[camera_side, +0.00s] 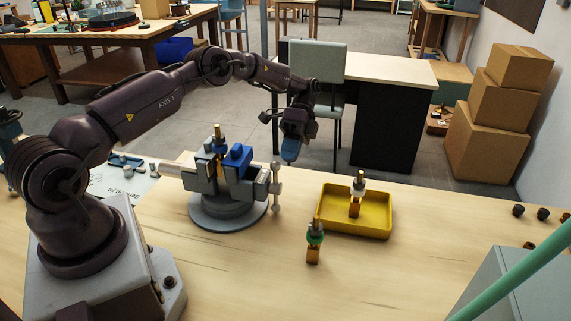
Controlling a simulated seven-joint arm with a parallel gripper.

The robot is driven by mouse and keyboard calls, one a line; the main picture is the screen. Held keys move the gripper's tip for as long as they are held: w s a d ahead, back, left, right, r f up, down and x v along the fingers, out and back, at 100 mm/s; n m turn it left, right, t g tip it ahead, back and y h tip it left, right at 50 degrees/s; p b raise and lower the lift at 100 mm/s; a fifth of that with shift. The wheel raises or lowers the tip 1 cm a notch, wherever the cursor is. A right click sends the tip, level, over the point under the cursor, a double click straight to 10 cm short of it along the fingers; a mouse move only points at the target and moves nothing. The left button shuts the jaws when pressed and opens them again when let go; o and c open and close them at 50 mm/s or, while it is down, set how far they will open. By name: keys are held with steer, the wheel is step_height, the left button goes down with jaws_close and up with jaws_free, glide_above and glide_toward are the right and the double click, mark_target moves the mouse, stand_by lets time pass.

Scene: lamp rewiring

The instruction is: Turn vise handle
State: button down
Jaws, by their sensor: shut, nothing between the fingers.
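The grey vise (222,195) with blue jaws stands on a round base on the wooden bench. Its handle (276,186) is a light grey bar at the right end of the vise, close to upright. A lamp part with a brass top (218,142) stands upright between the jaws. My gripper (290,155) points down and is shut and empty. In the picture it is above and slightly right of the handle, apart from it.
A yellow tray (378,226) holds one lamp part (357,193). Another lamp part (315,241) stands on the bench just left of it. Small dark pieces (542,213) lie at the right. The front middle of the bench is clear.

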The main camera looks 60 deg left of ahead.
steer(key=d+r+m+t+y, duration=0.2)
steer(key=d+r+y, duration=0.45)
steer(key=r, duration=0.85)
steer(key=s+d+r+n+t+y, duration=0.2)
steer(key=s+d+r+t, duration=0.1)
steer(key=s+d, duration=0.3)
steer(key=s+f+n+t+y, duration=0.1)
steer(key=s+f+n+t, duration=0.1)
steer(key=s+f+t, duration=0.3)
steer(key=w+a+f+n, duration=0.1)
steer(key=w+a+f, duration=0.2)
steer(key=a+f, duration=0.3)
steer(key=shift+w+f, duration=0.15)
steer(key=shift+f, duration=1.9)
steer(key=shift+w+a+r+g+h, duration=0.15)
steer(key=shift+w+a+g+h, duration=0.15)
steer(key=shift+a+g+h, duration=0.15)
